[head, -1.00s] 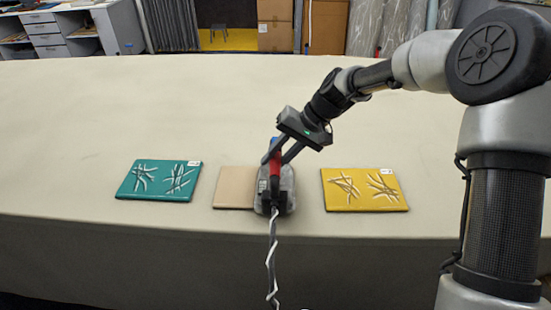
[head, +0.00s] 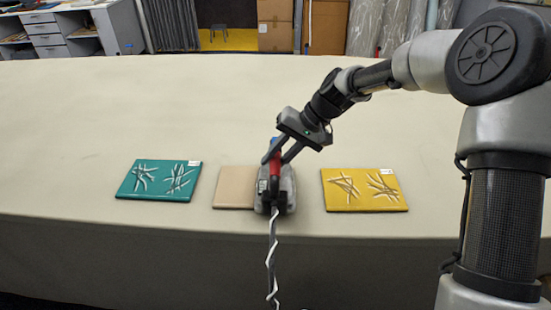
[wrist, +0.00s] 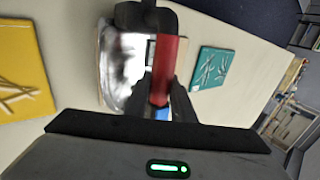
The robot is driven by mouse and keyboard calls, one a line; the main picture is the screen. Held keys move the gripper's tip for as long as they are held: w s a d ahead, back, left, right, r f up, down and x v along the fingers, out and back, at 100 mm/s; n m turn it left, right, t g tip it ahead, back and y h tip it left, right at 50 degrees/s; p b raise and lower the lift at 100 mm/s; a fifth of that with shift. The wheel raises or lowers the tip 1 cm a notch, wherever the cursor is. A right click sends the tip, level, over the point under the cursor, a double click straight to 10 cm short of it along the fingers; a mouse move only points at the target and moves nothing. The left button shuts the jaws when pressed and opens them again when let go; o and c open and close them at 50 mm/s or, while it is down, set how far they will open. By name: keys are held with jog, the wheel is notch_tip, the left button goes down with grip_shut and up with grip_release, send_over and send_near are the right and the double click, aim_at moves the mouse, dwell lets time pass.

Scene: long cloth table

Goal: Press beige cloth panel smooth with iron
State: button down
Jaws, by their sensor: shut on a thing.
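My gripper (head: 283,152) is shut on the red handle of the iron (head: 289,190); the handle also shows in the wrist view (wrist: 168,65). The iron sits flat over the right part of the beige cloth panel (head: 234,188). The left part of the panel is bare and looks smooth, with no visible creases. The part under the iron is hidden. The iron's cord (head: 272,260) hangs down over the front edge of the table.
A creased teal panel (head: 160,180) lies to the left and a creased yellow panel (head: 364,189) to the right, each with a white tag. The long table (head: 150,110) is clear behind them. Its front edge is close to the panels.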

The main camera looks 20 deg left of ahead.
jog(key=shift+s+d+f, duration=0.1)
jog(key=shift+f, duration=0.05)
dwell(0.3)
jog(key=shift+r+p, duration=2.3)
jog(key=shift+r, duration=1.4)
jog(key=shift+w+a, duration=0.2)
